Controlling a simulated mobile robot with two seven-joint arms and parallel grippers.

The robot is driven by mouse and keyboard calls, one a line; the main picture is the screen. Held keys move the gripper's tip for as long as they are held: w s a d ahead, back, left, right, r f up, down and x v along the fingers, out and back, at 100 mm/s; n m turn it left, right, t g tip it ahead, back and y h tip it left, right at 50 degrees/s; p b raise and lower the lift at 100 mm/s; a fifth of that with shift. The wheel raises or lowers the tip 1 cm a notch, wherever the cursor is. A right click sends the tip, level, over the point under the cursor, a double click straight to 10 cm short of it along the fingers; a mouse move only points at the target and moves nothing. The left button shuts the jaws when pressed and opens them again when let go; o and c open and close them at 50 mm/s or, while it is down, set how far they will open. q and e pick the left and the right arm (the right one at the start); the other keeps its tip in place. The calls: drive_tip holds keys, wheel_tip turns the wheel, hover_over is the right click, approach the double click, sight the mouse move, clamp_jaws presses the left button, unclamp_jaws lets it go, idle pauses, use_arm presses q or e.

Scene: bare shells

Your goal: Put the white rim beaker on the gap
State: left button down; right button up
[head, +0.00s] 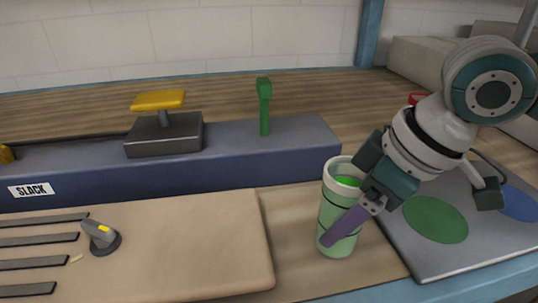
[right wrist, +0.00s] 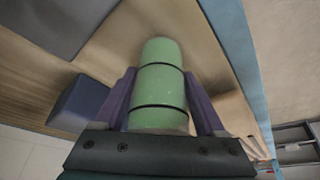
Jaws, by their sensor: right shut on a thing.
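The white rim beaker (head: 336,205) is a green cup with a pale rim and dark bands. It is upright in the head view, over the bare wooden gap (head: 305,235) between the beige panel and the grey board. I cannot tell whether its base touches the wood. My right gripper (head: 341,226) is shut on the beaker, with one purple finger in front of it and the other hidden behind. The right wrist view shows the beaker (right wrist: 160,85) between both purple fingers. My left gripper is not in view.
The beige panel (head: 190,240) with slots and a knob (head: 100,237) lies left. A blue block (head: 60,180) marked SLACK runs behind, carrying a yellow-topped handle (head: 158,100) and a green lever (head: 264,105). The grey board (head: 400,245) with green (head: 435,219) and blue ovals lies right.

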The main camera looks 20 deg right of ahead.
drive_tip(key=o, duration=1.5)
drive_tip(key=p+v, duration=0.1)
drive_tip(key=v, duration=1.1)
drive_tip(key=shift+p, duration=0.35)
drive_tip(key=shift+r, duration=0.1)
